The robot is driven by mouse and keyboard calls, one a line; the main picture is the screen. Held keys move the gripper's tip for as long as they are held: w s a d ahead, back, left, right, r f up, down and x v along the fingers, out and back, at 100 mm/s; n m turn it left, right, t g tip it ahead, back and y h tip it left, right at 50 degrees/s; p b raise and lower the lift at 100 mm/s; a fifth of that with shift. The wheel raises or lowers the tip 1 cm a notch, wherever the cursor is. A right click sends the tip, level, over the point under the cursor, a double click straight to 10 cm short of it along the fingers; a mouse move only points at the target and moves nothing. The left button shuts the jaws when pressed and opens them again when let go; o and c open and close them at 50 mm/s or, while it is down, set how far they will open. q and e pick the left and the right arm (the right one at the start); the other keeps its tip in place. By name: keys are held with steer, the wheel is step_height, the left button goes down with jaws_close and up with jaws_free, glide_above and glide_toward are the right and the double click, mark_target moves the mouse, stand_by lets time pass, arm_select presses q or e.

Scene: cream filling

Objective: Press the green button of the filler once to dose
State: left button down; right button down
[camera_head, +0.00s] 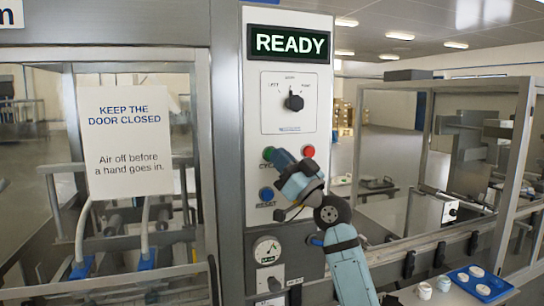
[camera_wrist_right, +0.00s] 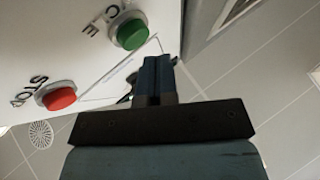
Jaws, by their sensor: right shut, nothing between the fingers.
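The filler's control panel (camera_head: 257,85) stands upright ahead of me, with a lit READY display (camera_head: 291,44). In the right wrist view the closed fingers (camera_wrist_right: 155,70) appear just below and right of the button; I see no clear contact. My left gripper is not in view.
A red button (camera_head: 309,151), also in the wrist view (camera_wrist_right: 57,96), sits close beside the green one. A blue button (camera_head: 266,194), black selector knob (camera_head: 294,102) and gauge (camera_head: 267,250) share the panel. A blue tray (camera_head: 500,284) with white pieces lies lower right.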

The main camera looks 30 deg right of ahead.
steer(key=shift+w, duration=0.1)
steer(key=shift+w+d+b, duration=0.1)
steer(key=shift+w+b, duration=0.2)
steer(key=shift+w+d+b, duration=0.1)
steer(key=shift+w+b, duration=0.2)
steer(key=shift+w, duration=0.15)
stand_by(0.8)
steer(key=shift+s, duration=0.15)
steer(key=shift+s+a+p, duration=0.2)
steer(key=shift+s+p, duration=0.1)
steer(key=shift+s, duration=0.45)
steer(key=shift+s+a+p, duration=0.2)
steer(key=shift+s+p, duration=0.05)
steer(key=shift+s, duration=0.55)
steer(key=shift+s+a+p, duration=0.2)
steer(key=shift+s+p, duration=0.05)
steer(key=shift+s, duration=0.55)
steer(key=shift+s+a+p, duration=0.2)
steer(key=shift+s+p, duration=0.05)
steer(key=shift+s, duration=0.55)
